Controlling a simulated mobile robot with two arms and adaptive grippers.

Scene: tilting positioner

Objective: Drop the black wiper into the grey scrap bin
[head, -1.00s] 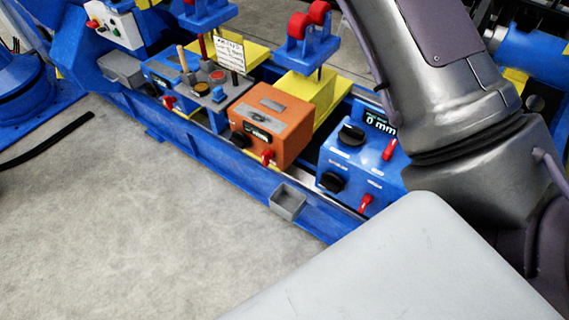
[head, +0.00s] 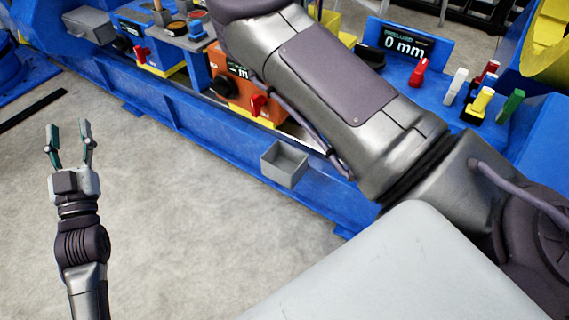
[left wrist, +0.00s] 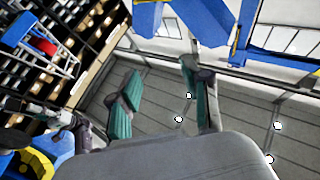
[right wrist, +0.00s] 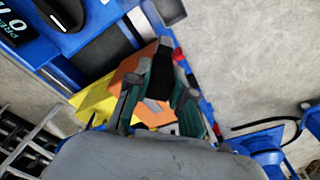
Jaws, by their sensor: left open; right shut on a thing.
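My right gripper (right wrist: 160,100) is shut on the black wiper (right wrist: 162,72), which shows as a dark piece between the green-lined fingers in the right wrist view. Much of the wiper is hidden by the fingers. In the head view my right arm crosses the upper middle and its gripper is not seen. The grey scrap bin (head: 284,166), a small open box, is on the side of the blue beam, below that arm, and looks empty. My left gripper (head: 68,142) is open and empty above the floor at the left; its fingers (left wrist: 163,103) are apart in the left wrist view.
The blue machine beam (head: 200,120) runs diagonally across. An orange control box (head: 240,98) with a red switch stands behind the scrap bin. Coloured levers (head: 480,100) stand at the right. A grey box (head: 88,26) is at the far left. The floor before the beam is clear.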

